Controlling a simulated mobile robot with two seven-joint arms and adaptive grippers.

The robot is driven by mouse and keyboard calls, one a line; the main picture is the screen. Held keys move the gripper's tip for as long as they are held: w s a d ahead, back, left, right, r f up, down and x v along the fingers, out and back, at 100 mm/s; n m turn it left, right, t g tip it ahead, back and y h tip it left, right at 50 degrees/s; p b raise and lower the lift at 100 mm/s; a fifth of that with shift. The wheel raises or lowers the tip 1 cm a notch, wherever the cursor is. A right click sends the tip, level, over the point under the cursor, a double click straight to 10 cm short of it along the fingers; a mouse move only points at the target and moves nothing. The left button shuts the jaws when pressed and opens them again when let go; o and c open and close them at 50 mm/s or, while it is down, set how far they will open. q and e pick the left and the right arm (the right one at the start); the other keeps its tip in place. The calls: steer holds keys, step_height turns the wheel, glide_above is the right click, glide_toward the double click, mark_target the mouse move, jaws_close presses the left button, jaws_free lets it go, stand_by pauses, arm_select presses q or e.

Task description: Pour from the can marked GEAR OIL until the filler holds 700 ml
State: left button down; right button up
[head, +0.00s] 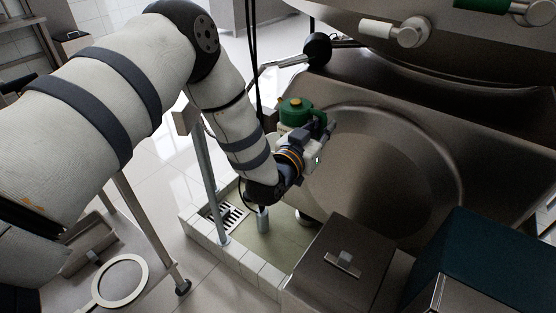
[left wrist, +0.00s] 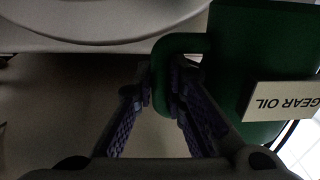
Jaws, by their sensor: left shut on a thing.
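The green can marked GEAR OIL (left wrist: 262,45) fills the right of the left wrist view, its label upside down there. In the head view the green can (head: 294,112), with an orange cap, is in front of the large metal machine. My left gripper (head: 318,137) is shut on the can's handle. In the left wrist view the fingers of my left gripper (left wrist: 157,85) close about the green loop handle. The can's lower part is partly hidden by my gripper. I cannot make out the filler or any level. My right gripper is not in view.
The metal machine housing (head: 395,125) has a broad round recess right of the can. A tiled curb (head: 255,276) surrounds a drain grate (head: 228,214) below. A metal box (head: 340,268) stands in front. A side table (head: 72,292) with a white ring (head: 120,283) is at lower left.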

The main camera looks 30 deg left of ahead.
mark_target(326, 113)
arm_select(q)
steer(key=shift+r, duration=0.1)
steer(key=shift+r, duration=2.05)
steer(key=shift+m, duration=0.3)
